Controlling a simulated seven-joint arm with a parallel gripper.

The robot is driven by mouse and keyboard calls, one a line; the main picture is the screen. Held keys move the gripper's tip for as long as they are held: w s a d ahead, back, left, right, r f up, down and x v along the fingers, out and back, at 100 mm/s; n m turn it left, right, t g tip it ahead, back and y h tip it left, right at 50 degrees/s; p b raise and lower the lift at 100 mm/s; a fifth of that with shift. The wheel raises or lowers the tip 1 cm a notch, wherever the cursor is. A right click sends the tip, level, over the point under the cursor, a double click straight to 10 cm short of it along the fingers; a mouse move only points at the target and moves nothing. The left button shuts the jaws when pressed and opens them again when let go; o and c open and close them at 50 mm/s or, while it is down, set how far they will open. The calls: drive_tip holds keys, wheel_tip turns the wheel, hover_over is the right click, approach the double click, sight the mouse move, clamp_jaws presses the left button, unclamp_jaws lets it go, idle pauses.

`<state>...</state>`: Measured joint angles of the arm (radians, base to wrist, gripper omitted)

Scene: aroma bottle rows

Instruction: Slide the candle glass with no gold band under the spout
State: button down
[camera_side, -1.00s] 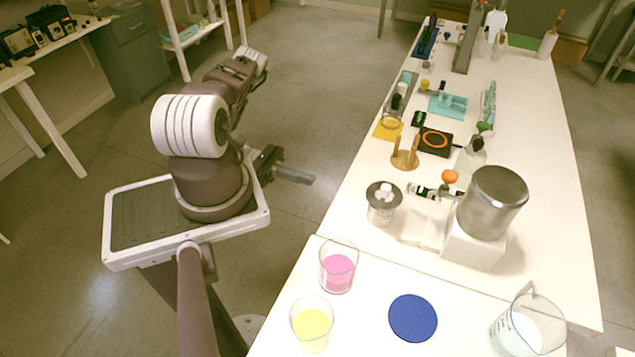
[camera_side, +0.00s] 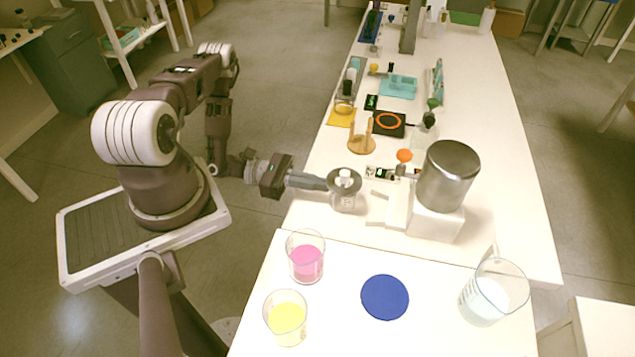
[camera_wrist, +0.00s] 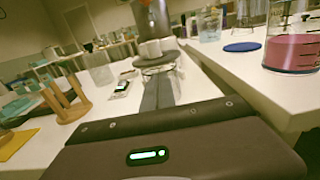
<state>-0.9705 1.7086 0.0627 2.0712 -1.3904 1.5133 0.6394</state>
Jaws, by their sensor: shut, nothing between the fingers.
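A clear glass (camera_side: 342,202) with a dark disc and white pieces on top stands on the white table; I see no gold band on it. It also shows in the wrist view (camera_wrist: 158,66). My gripper (camera_side: 322,184) is shut and empty, its fingertips at the glass's left side; I cannot tell whether they touch. In the wrist view, the fingers (camera_wrist: 158,92) point straight at the glass. Right of it stands the dispenser: a metal tank (camera_side: 447,175) on a white block, with an orange knob (camera_side: 404,155) and a white platform (camera_side: 390,208). The spout is hard to make out.
A pink-filled glass (camera_side: 306,265), a yellow-filled glass (camera_side: 287,318), a blue disc (camera_side: 385,297) and a beaker (camera_side: 485,300) stand on the nearer table. A wooden stand (camera_side: 362,143) and a black pad with an orange ring (camera_side: 388,124) lie behind the glass.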

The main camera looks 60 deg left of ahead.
sight(351, 190)
drive_tip(key=x, duration=0.8)
drive_tip(key=v, duration=1.3)
drive_tip(key=shift+s+a, duration=0.3)
drive_tip(key=w+d+r+m+g, duration=0.1)
drive_tip(key=d+r+m+g, duration=0.2)
drive_tip(key=r+m+g, duration=0.55)
drive_tip(key=w+d+r+m+g, duration=0.1)
drive_tip(key=d+r+m+g, duration=0.4)
drive_tip(key=r, duration=0.7)
drive_tip(key=s+d+r+m+t+y, duration=0.4)
drive_tip(key=s+r+m+t+y, duration=0.2)
drive_tip(key=s+r+m+y, duration=0.6)
wheel_tip(351, 190, up, 3)
drive_tip(key=shift+s+d+f+m+y, duration=0.25)
drive_tip(key=shift+s+m+y, duration=0.2)
drive_tip(key=shift+m, duration=0.3)
